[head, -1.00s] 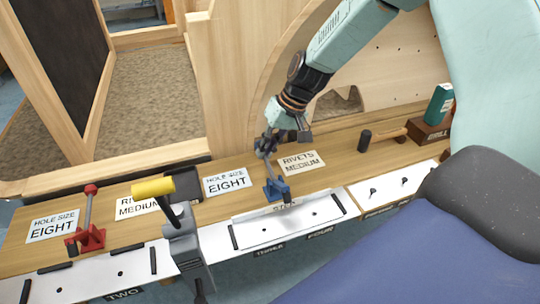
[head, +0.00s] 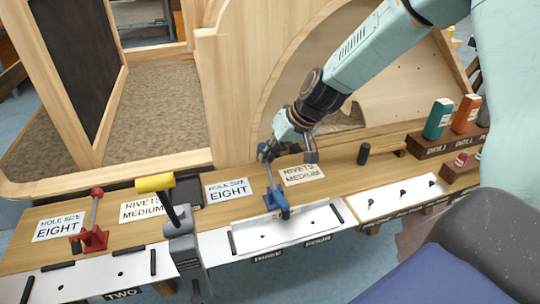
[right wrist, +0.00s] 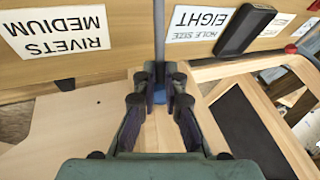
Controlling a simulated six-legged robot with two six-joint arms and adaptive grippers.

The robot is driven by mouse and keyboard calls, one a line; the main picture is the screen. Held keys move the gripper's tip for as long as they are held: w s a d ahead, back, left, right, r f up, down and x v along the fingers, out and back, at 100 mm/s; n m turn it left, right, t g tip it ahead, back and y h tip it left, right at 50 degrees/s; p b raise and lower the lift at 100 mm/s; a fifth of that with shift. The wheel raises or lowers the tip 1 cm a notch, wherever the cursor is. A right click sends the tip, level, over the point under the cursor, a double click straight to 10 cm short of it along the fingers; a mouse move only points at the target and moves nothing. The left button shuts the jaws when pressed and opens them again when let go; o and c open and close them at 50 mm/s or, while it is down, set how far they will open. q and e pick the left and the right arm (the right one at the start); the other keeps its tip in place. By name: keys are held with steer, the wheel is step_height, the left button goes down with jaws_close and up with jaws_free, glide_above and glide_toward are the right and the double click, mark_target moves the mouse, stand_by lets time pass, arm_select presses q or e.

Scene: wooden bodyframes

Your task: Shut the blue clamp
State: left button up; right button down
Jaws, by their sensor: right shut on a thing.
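The blue clamp (head: 278,202) stands on the wooden bench behind a white metal plate (head: 290,228). Its grey lever rises nearly upright, leaning slightly left, to a blue grip end at the top. My right gripper (head: 267,152) is shut on this upper end of the lever. In the right wrist view the fingers (right wrist: 160,88) close around the blue grip (right wrist: 159,96), and the grey lever rod (right wrist: 159,35) runs away from them. The fingers hide part of the grip. My left gripper is in neither view.
A red clamp (head: 92,238) stands at the left. A grey tool with a yellow handle (head: 155,183) stands between the clamps. A dark tablet (head: 188,191) and paper labels lie on the bench.

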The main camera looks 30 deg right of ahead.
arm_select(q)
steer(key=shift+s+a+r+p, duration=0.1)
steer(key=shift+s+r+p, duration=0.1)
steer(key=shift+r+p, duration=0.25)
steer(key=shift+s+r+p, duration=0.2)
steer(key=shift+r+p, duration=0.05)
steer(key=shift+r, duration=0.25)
arm_select(e)
steer(key=shift+s+a+r, duration=0.2)
steer(key=shift+s+r, duration=0.65)
steer(key=shift+s+a+f, duration=0.1)
steer(key=shift+s+f, duration=0.1)
steer(key=shift+s, duration=0.1)
steer(key=c, duration=1.5)
jaws_free()
steer(key=shift+r, duration=0.15)
steer(key=shift+o, duration=0.2)
steer(key=shift+w, duration=0.1)
steer(key=shift+r, duration=0.1)
